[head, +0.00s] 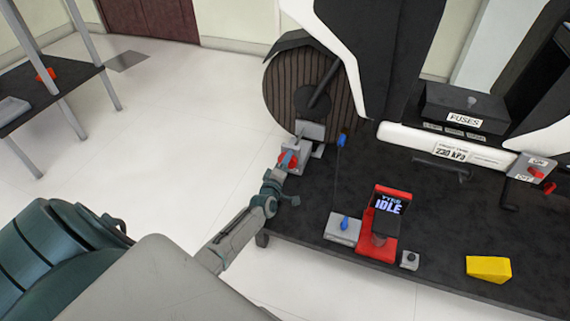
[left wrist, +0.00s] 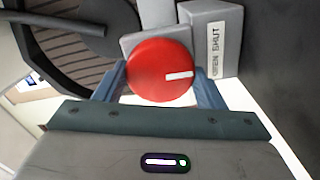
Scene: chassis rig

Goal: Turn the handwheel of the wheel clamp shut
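The red handwheel (left wrist: 150,75) fills the middle of the left wrist view, and a bit of it shows in the head view (head: 290,160). Its white mark points right, toward the lower, OPEN end of the OPEN/SHUT label (left wrist: 215,50). It sits on the grey wheel clamp (head: 312,131), beside the large ribbed wheel (head: 283,85). My left gripper (left wrist: 160,82) has one finger on each side of the handwheel, and both appear to touch its rim. The fingertips are partly hidden. My right gripper is not in view.
A black deck (head: 400,195) to the right carries a red stand with an IDLE screen (head: 388,204), a yellow wedge (head: 488,268) and a FUSES box (head: 465,105). A dark table (head: 50,88) stands far left. The floor between is clear.

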